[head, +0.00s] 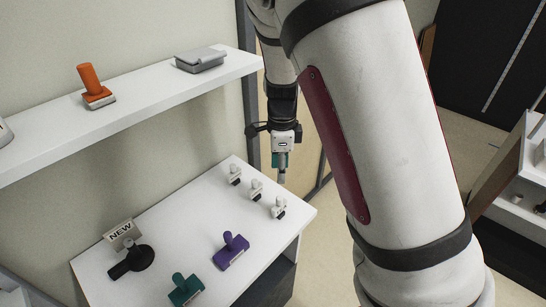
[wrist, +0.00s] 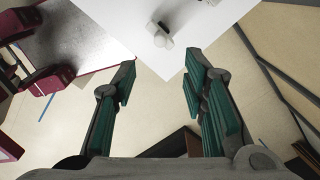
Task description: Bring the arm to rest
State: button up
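My arm reaches down across the head view, and my gripper (head: 281,168) hangs at its end, pointing down beside the far right edge of the white counter (head: 160,217). In the wrist view my gripper (wrist: 160,85) has its two green-padded fingers spread well apart. Nothing is between them; the counter's corner and the floor show beyond. A small white item with a dark part (wrist: 160,35) lies on the counter past the fingertips.
Three small white handled items (head: 256,190) stand on the counter. Nearer are a purple one (head: 232,250), a teal one (head: 186,290) and a black one (head: 132,262) by a NEW sign (head: 122,233). A wall shelf (head: 140,110) holds an orange-handled item (head: 93,87) and a grey item (head: 201,59).

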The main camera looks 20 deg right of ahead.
jog(key=shift+r, duration=0.1)
jog(key=s+a+r+n+t+y, duration=0.1)
jog(key=s+r+n, duration=0.4)
jog(key=r, duration=0.3)
jog(key=s+a+r+n+t+y, duration=0.1)
jog(key=s+r+n, duration=0.35)
jog(key=r, duration=0.25)
jog(key=s+d+r+n+t+h, duration=0.1)
jog(key=s+r+n, duration=0.2)
jog(key=s+n, duration=0.3)
jog(key=s+d+r+n+t+h+b, duration=0.1)
jog(key=s+r+n+t, duration=0.1)
jog(key=s+r+n, duration=0.2)
jog(key=shift+s+n+t, duration=0.3)
jog(key=shift+s+n, duration=0.55)
jog(key=shift+s, duration=0.3)
